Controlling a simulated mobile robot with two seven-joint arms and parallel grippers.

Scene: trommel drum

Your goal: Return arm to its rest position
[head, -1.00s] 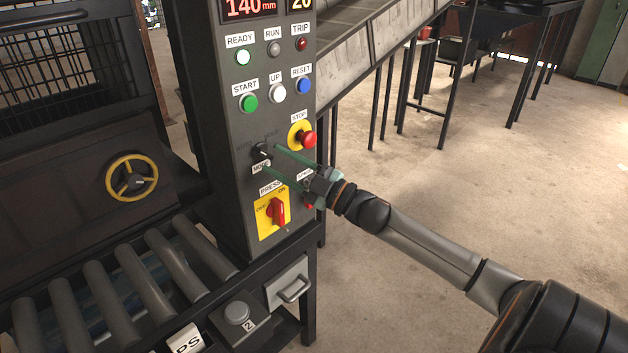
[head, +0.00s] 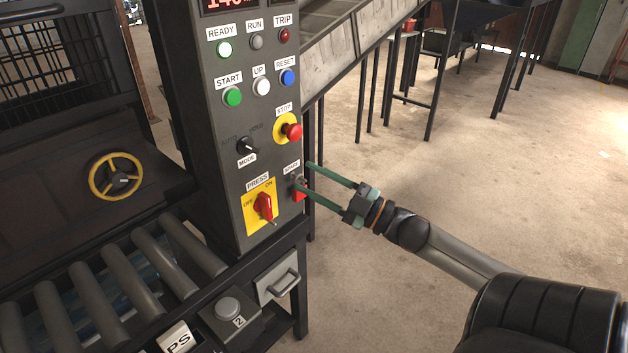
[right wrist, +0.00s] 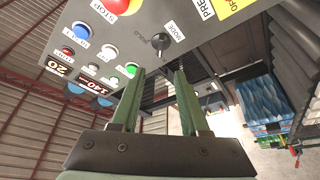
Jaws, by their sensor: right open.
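My right gripper (head: 308,185) is open, with two green fingers pointing left toward the right edge of the grey control panel (head: 229,165). Nothing is between the fingers. In the right wrist view the open fingers (right wrist: 158,75) also show empty, with the panel beyond them. The black MODE knob (head: 247,146) is on the panel, left of the fingers and apart from them in the head view; it also shows in the right wrist view (right wrist: 172,31). A small red part (head: 299,190) at the panel's edge is near the lower fingertip. My left gripper is not in view.
The red STOP button (head: 292,131) and red PRESS switch (head: 264,206) stick out from the panel. A roller conveyor (head: 115,287) and a yellow handwheel (head: 116,177) are at the left. Dark metal legs stand behind. The concrete floor (head: 500,190) at the right is open.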

